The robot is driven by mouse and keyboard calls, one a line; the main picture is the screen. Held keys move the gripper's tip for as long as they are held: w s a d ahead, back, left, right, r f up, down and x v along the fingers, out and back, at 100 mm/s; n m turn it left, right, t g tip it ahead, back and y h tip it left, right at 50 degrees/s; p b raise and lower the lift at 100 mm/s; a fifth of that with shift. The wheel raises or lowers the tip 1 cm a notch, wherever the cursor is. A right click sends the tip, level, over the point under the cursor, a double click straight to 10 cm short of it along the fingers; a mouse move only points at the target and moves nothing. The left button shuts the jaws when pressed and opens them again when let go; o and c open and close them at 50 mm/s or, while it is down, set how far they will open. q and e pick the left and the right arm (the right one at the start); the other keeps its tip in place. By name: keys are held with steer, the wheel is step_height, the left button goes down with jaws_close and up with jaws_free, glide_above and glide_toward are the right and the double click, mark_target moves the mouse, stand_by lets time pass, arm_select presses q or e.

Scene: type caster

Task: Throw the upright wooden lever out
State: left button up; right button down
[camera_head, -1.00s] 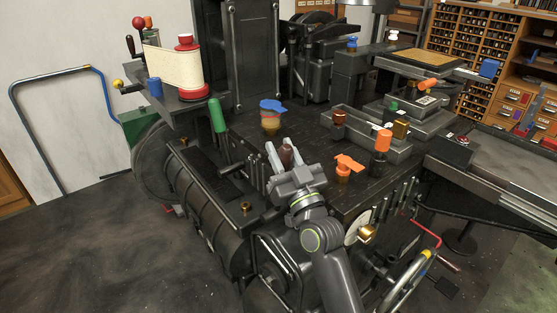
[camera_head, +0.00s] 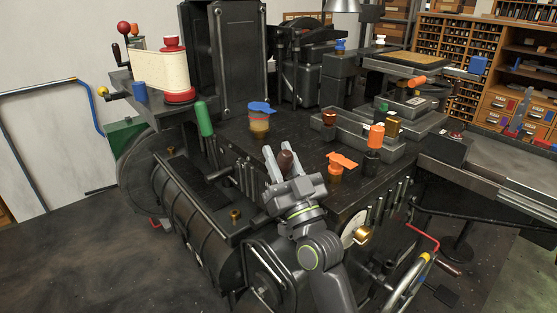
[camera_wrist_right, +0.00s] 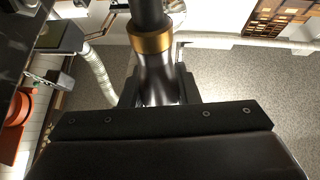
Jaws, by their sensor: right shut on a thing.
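The wooden lever shows in the head view as a dark brown rounded grip (camera_head: 286,161) between the fingers of my right gripper (camera_head: 277,163), at the near edge of the black machine top. The gripper is shut on it. In the right wrist view the lever's dark glossy handle (camera_wrist_right: 156,80) rises between the fingers, with a brass collar (camera_wrist_right: 151,42) and a dark rod beyond it. The lever's lower end is hidden behind my gripper in the head view. My left gripper is not in view.
An orange-handled valve (camera_head: 341,163) stands just right of my gripper. Open floor (camera_head: 75,255) lies at far left.

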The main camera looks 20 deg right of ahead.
mark_target(287, 173)
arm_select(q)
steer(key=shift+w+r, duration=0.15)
arm_select(e)
steer(key=shift+f, duration=0.15)
steer(key=c, duration=1.5)
jaws_free()
steer(key=shift+f, duration=0.1)
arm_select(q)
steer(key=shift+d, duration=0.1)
arm_select(e)
steer(key=o, duration=0.4)
steer(key=shift+s+r, duration=0.15)
steer(key=shift+r, duration=0.05)
steer(key=shift+s+f, duration=0.1)
